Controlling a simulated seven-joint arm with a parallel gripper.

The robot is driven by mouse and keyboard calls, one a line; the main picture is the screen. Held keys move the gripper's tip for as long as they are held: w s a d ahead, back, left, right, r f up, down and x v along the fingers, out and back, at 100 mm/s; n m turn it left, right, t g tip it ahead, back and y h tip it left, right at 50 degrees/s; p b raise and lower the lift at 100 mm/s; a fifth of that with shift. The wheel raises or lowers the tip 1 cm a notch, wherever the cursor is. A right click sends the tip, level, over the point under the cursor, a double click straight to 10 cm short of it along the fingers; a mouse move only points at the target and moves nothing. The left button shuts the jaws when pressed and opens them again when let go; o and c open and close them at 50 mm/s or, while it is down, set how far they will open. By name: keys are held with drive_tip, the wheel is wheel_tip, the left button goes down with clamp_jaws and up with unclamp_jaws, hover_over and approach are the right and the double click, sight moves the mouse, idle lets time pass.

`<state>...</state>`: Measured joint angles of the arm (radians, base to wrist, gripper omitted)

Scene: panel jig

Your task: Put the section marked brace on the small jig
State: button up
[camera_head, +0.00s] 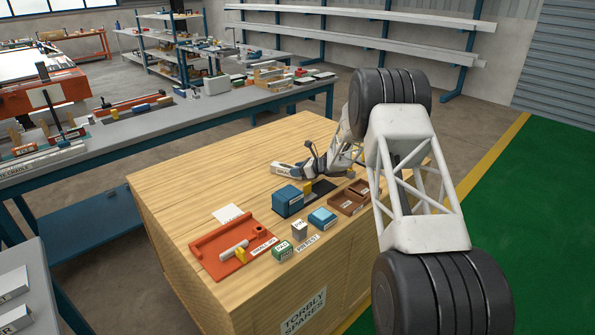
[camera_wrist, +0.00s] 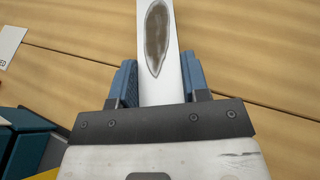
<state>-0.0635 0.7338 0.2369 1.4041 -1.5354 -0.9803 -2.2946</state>
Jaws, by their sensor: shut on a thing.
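My gripper (camera_head: 303,166) is shut on a white section (camera_head: 283,170) whose label seems to begin "BRA". It holds the section at the far side of the wooden crate top, beyond the blue box. In the wrist view the white section (camera_wrist: 186,50) runs up between the blue fingers of my gripper (camera_wrist: 160,85) and has a brown oval patch. The orange small jig (camera_head: 207,237) lies at the near left of the crate top. A white bar with a yellow part (camera_head: 233,249) lies on it.
A blue box (camera_head: 288,202), black mat (camera_head: 322,187), brown tray (camera_head: 347,203), small blue box (camera_head: 322,218), white block (camera_head: 299,230) and green box (camera_head: 282,250) stand right of the jig. A white card (camera_head: 228,213) lies behind it. The crate top's left is clear.

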drive_tip(key=shift+f, duration=0.1)
drive_tip(key=o, duration=1)
drive_tip(key=v, duration=1.2)
drive_tip(key=shift+r, duration=0.25)
